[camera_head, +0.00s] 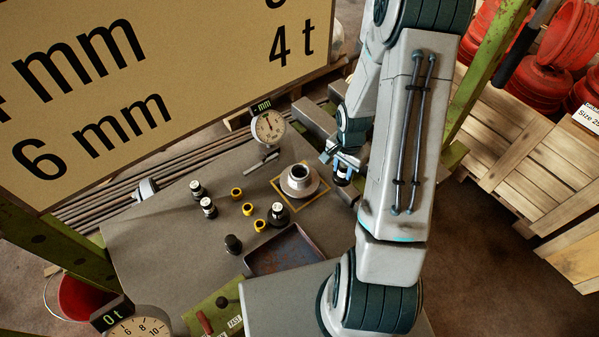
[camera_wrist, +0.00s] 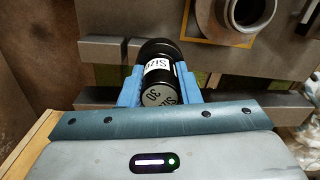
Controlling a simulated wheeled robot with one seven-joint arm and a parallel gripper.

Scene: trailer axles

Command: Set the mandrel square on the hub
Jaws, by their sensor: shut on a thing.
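My gripper (camera_wrist: 158,84) is shut on a black mandrel (camera_wrist: 159,97), its blue fingers on either side. The mandrel has a white label and "30" on its near end; its far end is a wider dark collar. In the head view my gripper (camera_head: 343,160) is just right of the hub (camera_head: 299,180), beyond the bench's right edge. The hub is a grey flanged ring with an open bore, standing on a yellow-outlined square. It also shows at the top right of the wrist view (camera_wrist: 236,24), apart from the mandrel.
Several black mandrels (camera_head: 209,208) and yellow rings (camera_head: 248,209) stand on the bench (camera_head: 150,245) left of the hub. A dial gauge (camera_head: 268,127) stands behind it, and a rusty tray (camera_head: 284,251) lies in front. A large sign (camera_head: 150,80) fills the upper left.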

